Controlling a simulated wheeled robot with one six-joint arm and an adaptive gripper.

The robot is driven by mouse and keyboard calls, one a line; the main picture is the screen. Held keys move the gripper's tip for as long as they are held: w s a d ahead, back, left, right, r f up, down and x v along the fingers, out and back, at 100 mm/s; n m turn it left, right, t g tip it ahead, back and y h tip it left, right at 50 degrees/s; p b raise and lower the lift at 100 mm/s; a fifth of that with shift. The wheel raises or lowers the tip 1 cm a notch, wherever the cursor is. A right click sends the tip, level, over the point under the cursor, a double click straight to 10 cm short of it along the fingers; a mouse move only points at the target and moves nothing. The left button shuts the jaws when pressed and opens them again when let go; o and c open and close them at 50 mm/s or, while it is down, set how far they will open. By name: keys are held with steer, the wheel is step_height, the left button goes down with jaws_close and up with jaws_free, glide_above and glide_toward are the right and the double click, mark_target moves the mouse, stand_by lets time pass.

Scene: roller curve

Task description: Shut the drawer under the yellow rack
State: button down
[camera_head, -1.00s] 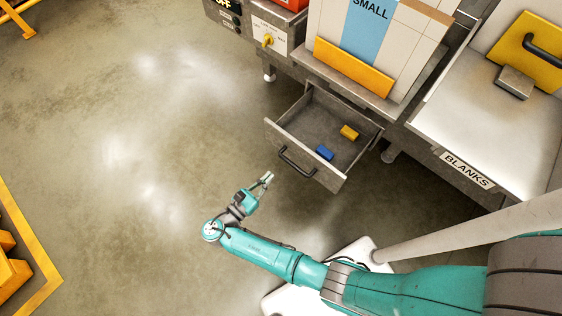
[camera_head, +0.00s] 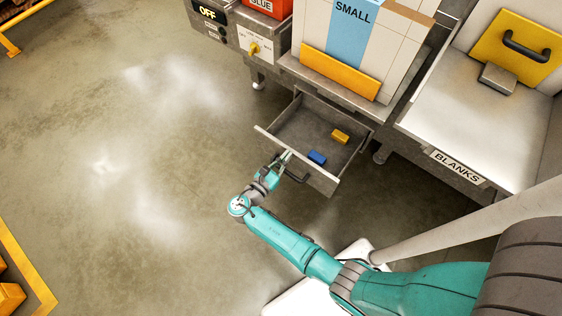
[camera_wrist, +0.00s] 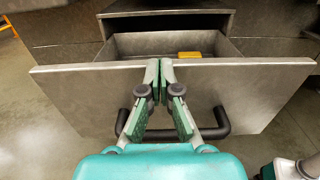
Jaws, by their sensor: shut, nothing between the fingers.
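The grey metal drawer (camera_head: 325,181) stands pulled out below the yellow-edged rack (camera_head: 339,73) in the head view. A blue block (camera_head: 317,157) and a yellow block (camera_head: 340,136) lie inside it. In the wrist view the drawer front (camera_wrist: 250,88) spans the picture, with its black handle (camera_wrist: 222,122) below my fingers and partly hidden by them. My gripper (camera_wrist: 159,72) is shut and empty, its fingertips at the top edge of the drawer front, near its middle. The head view also shows my gripper (camera_head: 286,156) there. I cannot tell for certain whether the tips touch the front.
A sloped tray labelled BLANKS (camera_head: 426,128) is at the right, with a grey block (camera_head: 498,78) on it. A control panel with a yellow switch (camera_head: 253,48) is at the upper left of the drawer. The floor (camera_head: 130,170) to the left is clear.

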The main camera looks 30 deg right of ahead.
mark_target(329, 105)
steer(key=shift+d, duration=0.1)
stand_by(0.3)
steer(key=x, duration=2.3)
steer(key=shift+f, duration=0.1)
steer(key=shift+w+d, duration=0.1)
steer(key=shift+d, duration=0.15)
